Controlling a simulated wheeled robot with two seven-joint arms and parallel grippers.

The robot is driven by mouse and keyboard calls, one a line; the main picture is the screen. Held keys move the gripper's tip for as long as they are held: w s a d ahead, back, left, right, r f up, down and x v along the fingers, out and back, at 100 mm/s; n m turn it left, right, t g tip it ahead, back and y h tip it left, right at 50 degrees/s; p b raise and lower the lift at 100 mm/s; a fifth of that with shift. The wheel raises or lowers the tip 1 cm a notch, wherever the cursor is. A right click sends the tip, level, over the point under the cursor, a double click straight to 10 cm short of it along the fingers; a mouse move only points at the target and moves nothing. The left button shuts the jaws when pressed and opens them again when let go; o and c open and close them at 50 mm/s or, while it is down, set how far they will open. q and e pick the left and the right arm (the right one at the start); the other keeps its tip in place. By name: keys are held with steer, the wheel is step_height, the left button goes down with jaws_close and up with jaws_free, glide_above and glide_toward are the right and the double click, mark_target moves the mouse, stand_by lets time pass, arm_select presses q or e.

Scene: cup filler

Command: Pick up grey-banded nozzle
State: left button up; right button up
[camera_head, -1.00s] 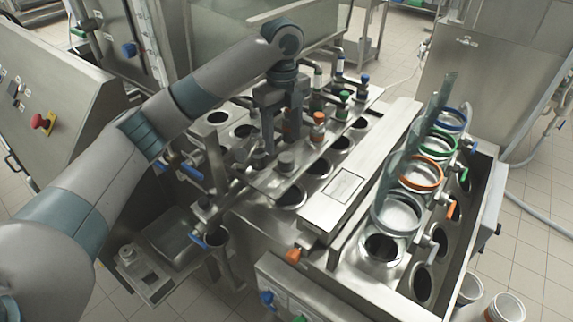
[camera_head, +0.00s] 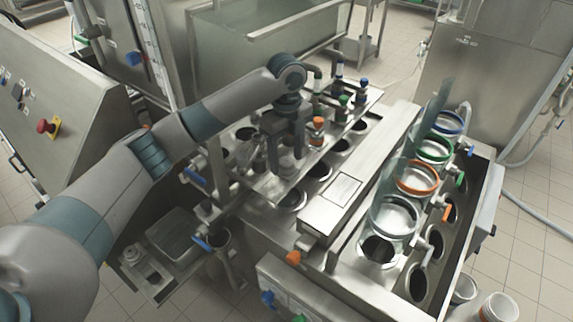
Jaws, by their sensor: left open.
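The grey-banded nozzle (camera_head: 287,166) stands on the metal plate of the filler, nearest to me in the row of banded nozzles. My left gripper (camera_head: 284,160) points down over it, with its fingers open and low at the nozzle. The fingers and wrist hide most of the nozzle, so I cannot tell whether they touch it. My right gripper is not in view.
The orange-banded nozzle (camera_head: 318,126) stands close behind the gripper. Green-banded (camera_head: 343,101) and blue-banded (camera_head: 363,84) nozzles stand farther back. Clear cylinders with coloured rings, such as the orange ring (camera_head: 417,178), stand on the right. Blue-handled valves (camera_head: 196,178) are at the left.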

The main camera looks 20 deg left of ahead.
arm_select(q)
steer(key=shift+f, duration=0.85)
steer(key=shift+c, duration=0.4)
jaws_close()
steer(key=shift+r, duration=0.15)
steer(key=shift+r+b, duration=0.4)
steer(key=shift+r, duration=0.15)
step_height(320, 180, up, 2)
steer(key=shift+w+r+b, duration=0.1)
steer(key=shift+r+b, duration=0.1)
steer(key=shift+b, duration=0.6)
steer(key=s+d+r+b, duration=0.2)
steer(key=s+d+r, duration=0.5)
steer(key=s, duration=0.2)
steer(key=shift+s+r+b, duration=0.15)
steer(key=shift+s+b, duration=0.05)
steer(key=shift+b, duration=0.2)
